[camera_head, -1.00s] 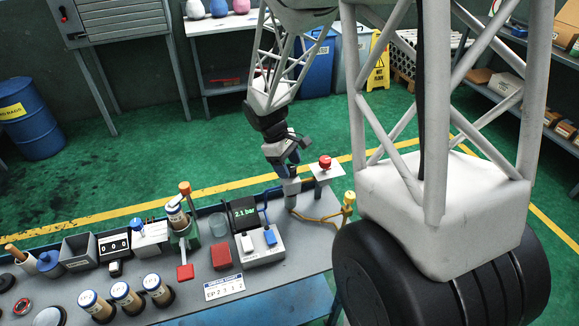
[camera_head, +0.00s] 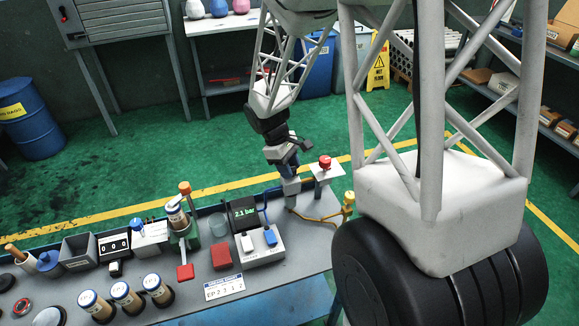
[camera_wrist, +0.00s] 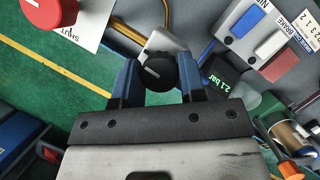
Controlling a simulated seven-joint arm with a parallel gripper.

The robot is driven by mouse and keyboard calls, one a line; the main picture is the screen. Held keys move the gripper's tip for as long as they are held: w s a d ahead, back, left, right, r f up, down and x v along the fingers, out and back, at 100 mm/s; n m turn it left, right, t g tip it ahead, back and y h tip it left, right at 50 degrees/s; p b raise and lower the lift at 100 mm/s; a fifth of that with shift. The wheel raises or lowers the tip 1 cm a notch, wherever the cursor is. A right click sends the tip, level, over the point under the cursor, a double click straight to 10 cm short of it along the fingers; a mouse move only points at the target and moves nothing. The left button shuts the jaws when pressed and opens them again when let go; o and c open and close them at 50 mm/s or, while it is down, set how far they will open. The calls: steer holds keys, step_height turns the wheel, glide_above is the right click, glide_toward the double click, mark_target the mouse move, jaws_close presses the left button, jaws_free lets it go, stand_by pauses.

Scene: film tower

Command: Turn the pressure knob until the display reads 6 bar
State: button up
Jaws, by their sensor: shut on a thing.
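The black pressure knob (camera_wrist: 159,73) with a white pointer line shows in the wrist view, between the two blue fingers of my gripper (camera_wrist: 159,79). The fingers are shut on it from both sides. In the head view my gripper (camera_head: 291,189) points down at the right end of the bench, and it hides the knob there. The display (camera_head: 244,212) is a dark box with green digits reading 2.1 bar. It also shows in the wrist view (camera_wrist: 216,78), tilted, with the same reading.
A white block with blue and white switches (camera_head: 259,247) lies in front of the display. A yellow pipe (camera_head: 321,218) runs beside the knob. Several cylinders, a red block and a press fill the bench leftward.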

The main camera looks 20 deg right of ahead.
steer(key=m+y, duration=0.1)
steer(key=m, duration=0.2)
steer(key=m+g+y, duration=0.1)
steer(key=m, duration=0.2)
steer(key=shift+w+d, duration=0.1)
steer(key=m+y, duration=0.1)
steer(key=m, duration=0.2)
steer(key=m+y, duration=0.1)
steer(key=m, duration=0.2)
steer(key=shift+d+r+m+y, duration=0.1)
steer(key=shift+m+y, duration=0.2)
steer(key=m+y, duration=0.1)
steer(key=m, duration=0.2)
steer(key=m+t+y, duration=0.1)
steer(key=m, duration=0.2)
steer(key=shift+t, duration=0.3)
steer(key=m+t, duration=0.1)
steer(key=m, duration=0.3)
steer(key=shift+d+y, duration=0.1)
steer(key=shift+y, duration=0.3)
steer(key=shift+s+m+t, duration=0.2)
steer(key=shift+m+t, duration=0.5)
steer(key=shift+m, duration=1)
steer(key=o, duration=0.9)
